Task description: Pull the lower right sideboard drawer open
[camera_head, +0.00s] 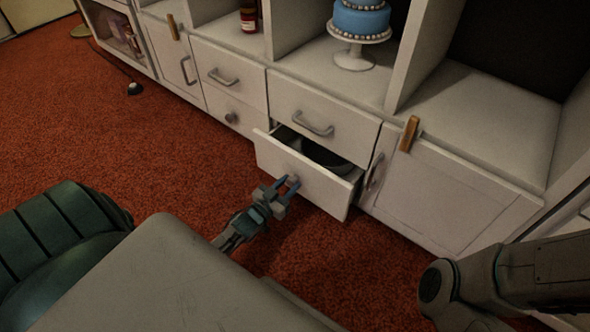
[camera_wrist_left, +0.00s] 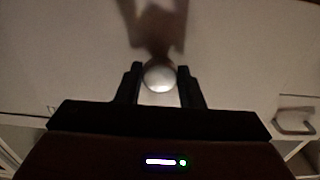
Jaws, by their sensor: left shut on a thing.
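The lower right sideboard drawer (camera_head: 310,178) is pulled partly out of the white sideboard, and a dark round thing (camera_head: 325,155) shows inside it. My left gripper (camera_head: 291,183) is at the drawer's front, its fingers closed around the round knob. In the left wrist view the pale knob (camera_wrist_left: 160,78) sits between the two dark fingers of the left gripper (camera_wrist_left: 160,90), against the drawer front. The head view shows part of my right arm at the lower right, but its gripper is out of view.
A closed drawer with a bar handle (camera_head: 314,124) is directly above. A cupboard door (camera_head: 450,195) stands closed to the right. A blue cake (camera_head: 361,18) rests on a white stand (camera_head: 354,58) on the sideboard. Red carpet (camera_head: 180,165) in front is mostly clear.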

